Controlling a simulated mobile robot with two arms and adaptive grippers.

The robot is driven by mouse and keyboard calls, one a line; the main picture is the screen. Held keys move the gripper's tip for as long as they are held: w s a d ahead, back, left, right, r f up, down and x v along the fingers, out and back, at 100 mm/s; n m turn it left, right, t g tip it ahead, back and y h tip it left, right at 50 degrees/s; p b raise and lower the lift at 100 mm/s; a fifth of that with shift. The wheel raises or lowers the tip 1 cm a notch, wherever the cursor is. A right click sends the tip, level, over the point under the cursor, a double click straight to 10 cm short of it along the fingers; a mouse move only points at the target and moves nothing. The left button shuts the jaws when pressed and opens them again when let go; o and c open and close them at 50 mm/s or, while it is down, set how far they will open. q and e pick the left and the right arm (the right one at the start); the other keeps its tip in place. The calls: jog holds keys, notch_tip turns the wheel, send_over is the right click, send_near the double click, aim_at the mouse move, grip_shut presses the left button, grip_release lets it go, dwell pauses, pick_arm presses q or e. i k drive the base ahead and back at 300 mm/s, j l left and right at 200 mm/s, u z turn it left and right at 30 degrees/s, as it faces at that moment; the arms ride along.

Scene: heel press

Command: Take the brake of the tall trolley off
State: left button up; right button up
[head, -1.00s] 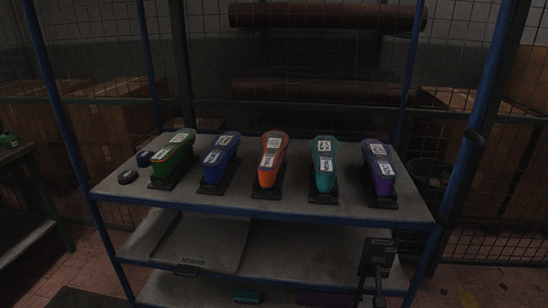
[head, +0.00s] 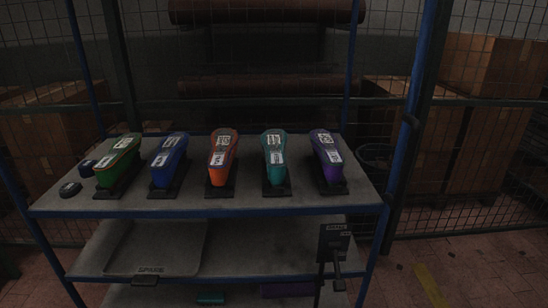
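The tall trolley (head: 200,207) has blue posts and grey shelves and fills the middle of the head view. A dark box with a small pale label (head: 334,238) is at its front right, below the top shelf. A dark lever-like part (head: 337,270) shows under the box, with a dark rod beside it running down out of the picture. I cannot read the label or tell the lever's position for sure. The trolley's feet and wheels are out of view. Neither of my grippers is in view.
Stapler-like devices in green (head: 118,165), blue (head: 168,164), orange (head: 222,160), teal (head: 274,160) and purple (head: 327,160) stand on the top shelf. A grey tray (head: 157,248) lies below. Mesh fencing and cardboard boxes (head: 479,120) are behind. Red floor (head: 480,272) is clear at right.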

aim_at(339, 285)
jog(key=u, duration=0.45)
jog(key=l+u, duration=0.35)
jog(key=l, duration=0.15)
jog(key=l+u, duration=0.3)
jog(key=l, duration=0.2)
jog(key=k+l+u, duration=0.1)
jog(key=l+u, duration=0.25)
jog(key=k+l+u, duration=0.15)
jog(key=l+u, duration=0.2)
jog(key=l, duration=0.2)
